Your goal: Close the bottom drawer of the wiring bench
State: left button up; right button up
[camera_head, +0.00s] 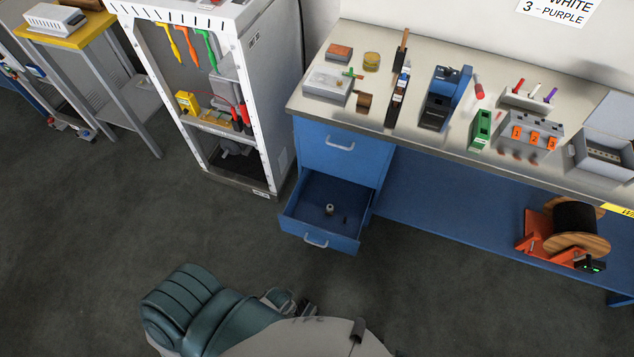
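The wiring bench (440,130) has a metal top and a blue drawer unit under its left end. The bottom drawer (318,240) is pulled well out toward the floor in front of the bench. Its inside shows a small round metal piece (329,209) and a small dark piece beside it. A pale handle (316,241) is on its front. The upper drawer (342,152) is shut, with its own handle. Teal and grey parts of my own body show at the bottom, well apart from the drawer.
A white cabinet (240,110) with hanging tools stands just left of the bench. A yellow-topped table (65,35) is further left. An orange reel stand with a cable spool (574,220) sits on the lower shelf at right. The dark floor before the drawer is clear.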

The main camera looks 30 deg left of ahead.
aim_at(305, 215)
jog(key=k+j+u, duration=0.1)
jog(key=u, duration=0.25)
jog(key=k+j+u, duration=0.1)
jog(key=u, duration=0.3)
